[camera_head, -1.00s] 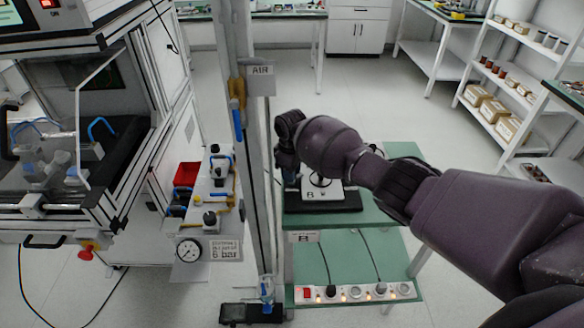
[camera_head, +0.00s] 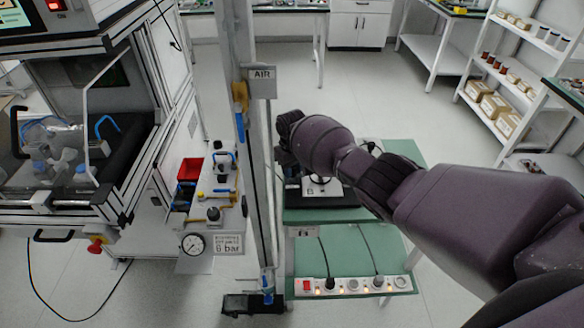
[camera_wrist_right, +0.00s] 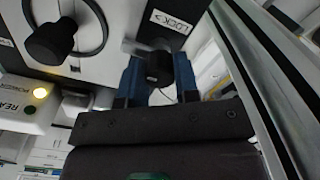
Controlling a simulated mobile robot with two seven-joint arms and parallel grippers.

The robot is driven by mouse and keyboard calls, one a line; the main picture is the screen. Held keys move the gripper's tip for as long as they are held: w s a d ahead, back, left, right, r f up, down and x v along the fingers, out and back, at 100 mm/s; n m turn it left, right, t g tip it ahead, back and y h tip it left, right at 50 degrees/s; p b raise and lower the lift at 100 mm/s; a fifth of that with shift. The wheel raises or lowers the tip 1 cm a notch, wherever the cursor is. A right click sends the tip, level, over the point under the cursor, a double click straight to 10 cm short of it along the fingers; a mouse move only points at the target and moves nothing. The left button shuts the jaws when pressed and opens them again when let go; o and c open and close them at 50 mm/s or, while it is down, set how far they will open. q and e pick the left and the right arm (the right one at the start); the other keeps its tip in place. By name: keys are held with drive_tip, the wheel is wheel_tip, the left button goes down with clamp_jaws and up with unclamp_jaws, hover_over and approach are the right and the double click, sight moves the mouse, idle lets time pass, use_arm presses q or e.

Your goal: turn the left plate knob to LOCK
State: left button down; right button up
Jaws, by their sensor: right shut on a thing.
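In the right wrist view, a light plate (camera_wrist_right: 108,58) carries a small black knob (camera_wrist_right: 160,66) with a grey tab at its left. A LOCK label (camera_wrist_right: 172,21) with an arrow is just above and right of this knob. My right gripper (camera_wrist_right: 157,72) has its two blue fingers on either side of the knob and is shut on it. In the head view, my right arm reaches over the green table to a white plate (camera_head: 322,189) on a black base; its wrist hides the knob and most of the fingers. My left gripper is in neither view.
A larger black knob (camera_wrist_right: 49,43) is at the left of the plate in the wrist view. In the head view, a grey post (camera_head: 249,150) with an AIR sign (camera_head: 262,82) stands close left of my wrist. A power strip (camera_head: 350,286) lies on the lower shelf.

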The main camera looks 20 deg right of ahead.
drive_tip(key=o, duration=0.9)
drive_tip(key=shift+r, duration=0.25)
wheel_tip(320, 180, up, 9)
drive_tip(key=shift+f+p, duration=0.1)
drive_tip(key=shift+p, duration=0.95)
drive_tip(key=shift+r, duration=0.8)
